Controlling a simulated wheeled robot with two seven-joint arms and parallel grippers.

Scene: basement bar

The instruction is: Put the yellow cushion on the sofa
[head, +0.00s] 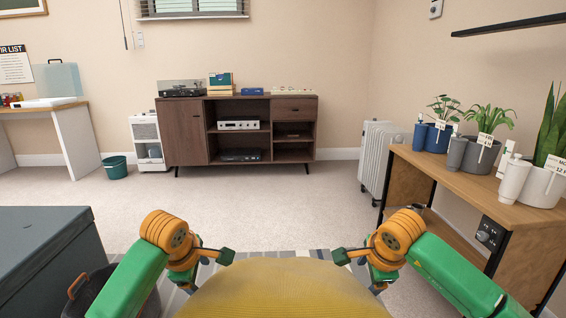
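The yellow cushion (285,292) fills the bottom middle of the head view, close to me; its lower part is cut off by the picture edge. My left gripper (222,257) is at the cushion's upper left edge, and my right gripper (345,257) is at its upper right edge, roughly mirroring the left. The cushion lies between my two arms. I cannot tell whether either gripper touches or grips it, and the finger openings are not clear. I see no sofa in this view.
A dark grey box-like piece (40,245) stands at the left, with a dark basket (100,292) beside it. A wooden plant table (470,195) stands at the right, near a white radiator (377,155). A brown sideboard (187,135) is at the back wall. Carpet between is clear.

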